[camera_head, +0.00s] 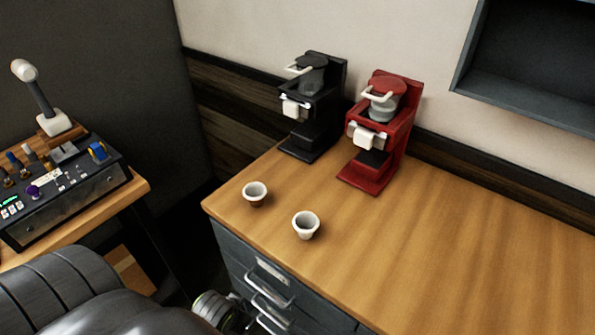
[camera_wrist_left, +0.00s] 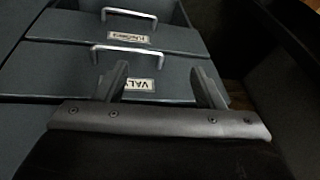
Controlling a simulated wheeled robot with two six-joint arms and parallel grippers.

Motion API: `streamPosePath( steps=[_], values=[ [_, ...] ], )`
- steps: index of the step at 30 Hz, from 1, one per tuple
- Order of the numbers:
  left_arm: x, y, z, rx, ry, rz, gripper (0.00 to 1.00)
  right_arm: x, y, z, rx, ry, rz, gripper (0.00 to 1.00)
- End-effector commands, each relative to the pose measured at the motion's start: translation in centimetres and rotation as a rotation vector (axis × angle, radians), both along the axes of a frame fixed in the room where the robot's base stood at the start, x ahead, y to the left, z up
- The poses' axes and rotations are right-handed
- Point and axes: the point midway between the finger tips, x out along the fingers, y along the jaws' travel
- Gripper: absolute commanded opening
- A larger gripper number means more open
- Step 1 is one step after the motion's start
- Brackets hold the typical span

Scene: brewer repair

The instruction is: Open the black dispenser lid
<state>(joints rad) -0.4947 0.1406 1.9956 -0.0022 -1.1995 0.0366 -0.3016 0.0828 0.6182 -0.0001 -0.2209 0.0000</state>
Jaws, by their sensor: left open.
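The black dispenser (camera_head: 322,128) stands at the back left of the wooden counter, against the wall. Its dark lid (camera_head: 314,60) lies over a grey container near the top and looks closed, with a pale handle (camera_head: 297,69) sticking out to the left. A white lever or block (camera_head: 293,109) is on its front below. My left gripper (camera_wrist_left: 165,78) is open and empty in the left wrist view, in front of grey drawers and far from the dispenser. My right gripper is not in view.
A red dispenser (camera_head: 383,135) stands close to the right of the black one. Two white cups (camera_head: 255,194) (camera_head: 306,225) stand near the counter's (camera_head: 450,250) front-left edge. A control panel (camera_head: 65,190) is on a left table. A shelf (camera_head: 530,70) hangs upper right. The counter's right side is clear.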

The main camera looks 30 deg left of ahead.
Motion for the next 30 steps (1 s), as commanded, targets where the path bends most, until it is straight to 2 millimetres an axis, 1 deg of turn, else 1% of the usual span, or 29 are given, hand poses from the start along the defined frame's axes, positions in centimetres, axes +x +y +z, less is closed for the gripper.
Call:
streamPosePath(
  steps=[1, 3, 6, 8, 11, 12, 14, 20, 23, 26, 27, 29, 30],
  values=[
    [0.1, -0.1, 2.6, 0.004, -0.015, -0.001, 0.62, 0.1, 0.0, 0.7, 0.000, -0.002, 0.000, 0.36],
    [0.0, -0.3, 5.2, 0.008, -0.025, -0.001, 0.62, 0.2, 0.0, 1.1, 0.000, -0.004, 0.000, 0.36],
    [-0.3, -0.6, 8.5, 0.013, -0.040, -0.002, 0.62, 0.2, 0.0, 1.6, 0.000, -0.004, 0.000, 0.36],
    [-0.4, -0.6, 10.4, 0.017, -0.052, -0.003, 0.62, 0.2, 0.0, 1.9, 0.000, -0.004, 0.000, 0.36],
    [-0.1, -0.3, 13.8, 0.035, -0.094, 0.001, 0.62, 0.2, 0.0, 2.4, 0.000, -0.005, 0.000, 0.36],
    [0.7, 0.4, 15.2, 0.054, -0.138, 0.005, 0.62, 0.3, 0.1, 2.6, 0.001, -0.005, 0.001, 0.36],
    [2.2, 1.4, 16.1, 0.074, -0.199, 0.017, 0.62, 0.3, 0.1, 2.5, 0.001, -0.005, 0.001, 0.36],
    [7.7, 4.8, 18.6, 0.116, -0.409, 0.041, 0.62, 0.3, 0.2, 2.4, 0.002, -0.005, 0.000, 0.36],
    [11.0, 6.5, 20.5, 0.127, -0.534, 0.041, 0.62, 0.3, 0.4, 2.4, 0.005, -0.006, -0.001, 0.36],
    [14.8, 8.4, 23.6, 0.124, -0.688, 0.026, 0.62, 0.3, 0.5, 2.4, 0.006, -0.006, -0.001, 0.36],
    [16.6, 9.2, 25.2, 0.118, -0.758, 0.014, 0.62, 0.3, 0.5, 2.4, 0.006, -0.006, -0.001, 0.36],
    [19.1, 10.2, 27.9, 0.099, -0.861, -0.009, 0.62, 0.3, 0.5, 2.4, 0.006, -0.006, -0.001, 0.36],
    [20.6, 10.7, 29.8, 0.082, -0.927, -0.029, 0.62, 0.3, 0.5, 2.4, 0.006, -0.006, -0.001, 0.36]
  ],
)
